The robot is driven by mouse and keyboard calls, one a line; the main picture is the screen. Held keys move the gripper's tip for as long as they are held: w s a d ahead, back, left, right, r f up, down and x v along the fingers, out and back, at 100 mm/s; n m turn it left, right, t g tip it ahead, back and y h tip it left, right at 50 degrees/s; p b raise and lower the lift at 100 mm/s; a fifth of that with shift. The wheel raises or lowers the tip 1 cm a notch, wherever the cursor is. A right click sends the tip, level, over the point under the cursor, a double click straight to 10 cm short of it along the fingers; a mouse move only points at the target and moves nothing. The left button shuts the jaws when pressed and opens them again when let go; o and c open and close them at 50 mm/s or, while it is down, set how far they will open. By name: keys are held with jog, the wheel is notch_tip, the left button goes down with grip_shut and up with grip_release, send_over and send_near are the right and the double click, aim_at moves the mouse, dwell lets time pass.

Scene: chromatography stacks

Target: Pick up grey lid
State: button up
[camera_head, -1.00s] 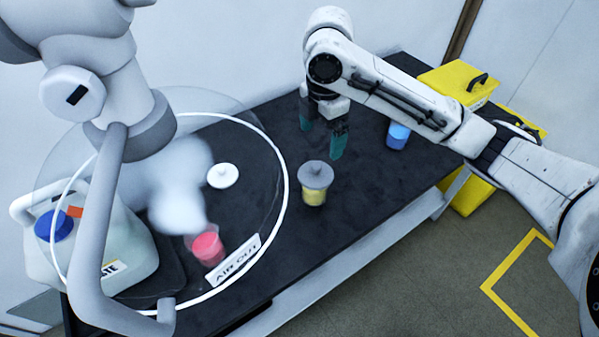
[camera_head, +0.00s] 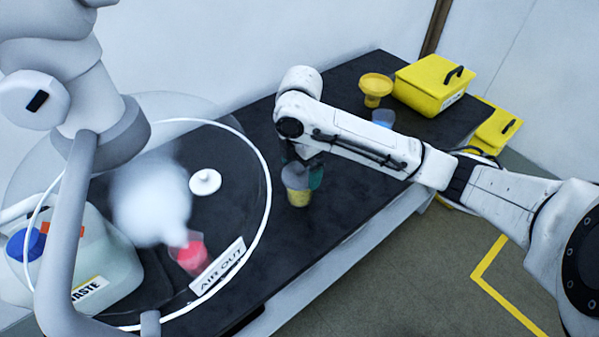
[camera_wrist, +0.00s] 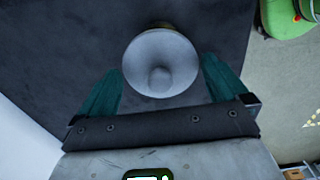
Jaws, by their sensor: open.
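The grey lid (camera_wrist: 160,62) is round with a central knob. In the wrist view it lies between the two green fingers of my gripper (camera_wrist: 162,70), with a visible gap on each side. My gripper is open around it. In the head view the lid is mostly hidden by my gripper, above the jar with yellow contents (camera_head: 298,197) on the dark bench. One green finger (camera_head: 315,177) shows just right of the jar.
A white lid (camera_head: 205,182) and a red-filled cup (camera_head: 191,255) are inside the ringed hood area at left. A waste canister (camera_head: 100,260) is far left. A blue cup (camera_head: 383,117), yellow funnel (camera_head: 376,86) and yellow box (camera_head: 432,85) stand at the back right.

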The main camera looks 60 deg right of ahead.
jog(key=shift+c, duration=0.2)
jog(key=c, duration=0.6)
jog(key=shift+c, duration=0.2)
jog(key=shift+r, duration=0.1)
